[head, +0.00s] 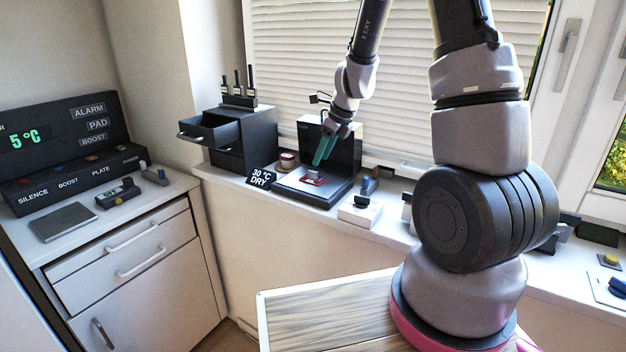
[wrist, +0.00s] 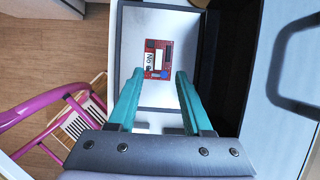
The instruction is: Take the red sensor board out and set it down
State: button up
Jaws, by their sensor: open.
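The red sensor board (wrist: 158,58) lies flat on a pale plate (wrist: 184,22) inside a dark-framed device. It carries a white label and a blue part. In the head view the board (head: 314,181) shows small on the device (head: 330,194) on the sill. My gripper (head: 318,160) is above the board, pointing down, with teal fingers. In the wrist view my gripper (wrist: 158,76) is open, its fingers apart on either side of the board's near end, with nothing held. I cannot tell the exact height between the fingertips and the board.
A white block (head: 360,213) with a blue part sits to the right. At far left, a counter holds a flat grey plate (head: 63,222).

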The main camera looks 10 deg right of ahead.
aim_at(313, 176)
jog(key=shift+x, duration=3.05)
jog(key=shift+a+r, duration=0.1)
jog(key=shift+a, duration=0.05)
grip_shut()
